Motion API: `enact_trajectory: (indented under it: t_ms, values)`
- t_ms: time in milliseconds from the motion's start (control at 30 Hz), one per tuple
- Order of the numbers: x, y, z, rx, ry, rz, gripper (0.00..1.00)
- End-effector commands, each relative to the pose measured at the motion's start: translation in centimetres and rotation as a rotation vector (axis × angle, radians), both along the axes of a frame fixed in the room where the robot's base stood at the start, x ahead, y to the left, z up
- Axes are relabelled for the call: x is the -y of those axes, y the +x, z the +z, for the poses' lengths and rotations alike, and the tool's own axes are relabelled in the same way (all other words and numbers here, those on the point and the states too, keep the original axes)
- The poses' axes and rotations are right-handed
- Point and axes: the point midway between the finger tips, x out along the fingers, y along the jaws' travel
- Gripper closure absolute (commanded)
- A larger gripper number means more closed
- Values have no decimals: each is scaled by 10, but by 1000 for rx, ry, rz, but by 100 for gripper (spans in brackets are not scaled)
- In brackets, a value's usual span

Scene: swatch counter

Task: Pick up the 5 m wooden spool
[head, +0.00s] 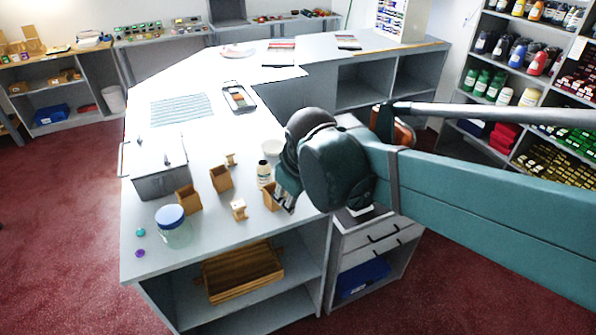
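Two small wooden spools stand on the light counter (150,235): one nearer the front (239,209) and one farther back (231,160). No length marking is readable, so I cannot tell which is the 5 m one. My gripper (287,203) points down at the counter's right edge, to the right of both spools and apart from them. A wooden box (269,197) is beside the gripper, partly hidden by it. The fingers are small and partly merged in view, so their opening is unclear. I see nothing held between them.
The counter's front left is mostly clear.

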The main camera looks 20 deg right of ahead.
Motion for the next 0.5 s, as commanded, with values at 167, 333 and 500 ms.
enact_trajectory:
  t_ms: [167,333,500]
  values:
    - [7,23,10,-49,-62,78,57]
    - [13,43,13,-99,-117,152,57]
    - [20,63,15,-149,-169,227,57]
